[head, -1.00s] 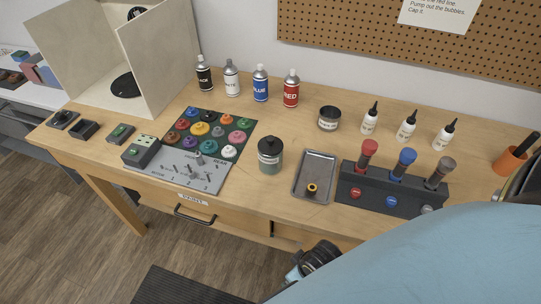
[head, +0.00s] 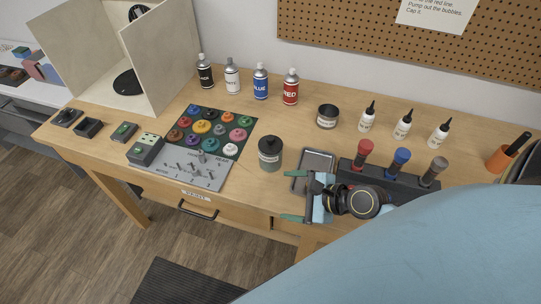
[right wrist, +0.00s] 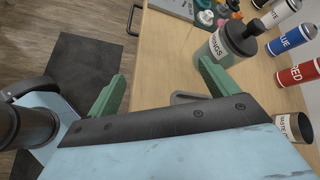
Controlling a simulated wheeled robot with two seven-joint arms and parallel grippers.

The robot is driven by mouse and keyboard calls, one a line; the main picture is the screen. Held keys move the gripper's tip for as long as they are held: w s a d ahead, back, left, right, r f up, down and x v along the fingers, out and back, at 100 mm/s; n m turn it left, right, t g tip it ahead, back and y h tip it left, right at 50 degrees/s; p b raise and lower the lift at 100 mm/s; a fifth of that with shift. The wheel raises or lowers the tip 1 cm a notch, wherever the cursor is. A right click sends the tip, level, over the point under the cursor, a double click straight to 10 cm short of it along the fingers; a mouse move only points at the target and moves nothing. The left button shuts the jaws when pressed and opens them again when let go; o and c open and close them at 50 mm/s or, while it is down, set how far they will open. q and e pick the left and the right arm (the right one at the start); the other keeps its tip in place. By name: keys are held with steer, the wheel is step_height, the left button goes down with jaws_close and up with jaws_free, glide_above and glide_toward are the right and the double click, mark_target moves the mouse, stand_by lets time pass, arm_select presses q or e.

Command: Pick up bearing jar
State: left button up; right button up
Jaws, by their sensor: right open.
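The bearing jar (head: 270,158) is a glass jar with a black lid, upright on the table in the middle of the head view. In the right wrist view the jar (right wrist: 228,48) is at the top right, with part of a label ending in "INGS" showing. My right gripper (head: 291,195) is open, its green fingers pointing left, to the right of and in front of the jar. In the right wrist view the gripper (right wrist: 160,75) has nothing between its fingers; the jar is just beyond the right finger. My left gripper is not in view.
A metal tray (head: 318,160) lies partly under my right gripper. A dark rack with red, blue and grey-brown handled tools (head: 366,150) stands right of it. A dark tin (head: 327,117) stands behind. A board of coloured parts (head: 213,130) and a grey gear panel (head: 190,172) lie left of the jar.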

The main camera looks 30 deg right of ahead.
mark_target(280, 160)
steer(key=w+d+m+t, duration=0.1)
steer(key=d+m, duration=0.1)
steer(key=m, duration=0.1)
steer(key=w+d+m+t+h, duration=0.1)
steer(key=d+m, duration=0.1)
steer(key=m, duration=0.1)
steer(key=w+d+m, duration=0.1)
steer(key=d+m, duration=0.2)
steer(key=shift+r+t+h, duration=0.35)
steer(key=shift+t+h, duration=0.05)
steer(key=shift+w+d+f+m, duration=0.1)
steer(key=shift+w+d+m, duration=0.05)
steer(key=shift+w+m, duration=0.3)
steer(key=x, duration=0.6)
steer(key=shift+w+f, duration=0.15)
steer(key=shift+w, duration=0.15)
steer(key=shift+r+b+x, duration=0.15)
steer(key=shift+b+x, duration=0.05)
steer(key=shift+x, duration=1.3)
steer(key=shift+r+b+x, duration=0.15)
steer(key=shift+x, duration=1.35)
steer(key=shift+w+r, duration=0.1)
steer(key=c, duration=1.2)
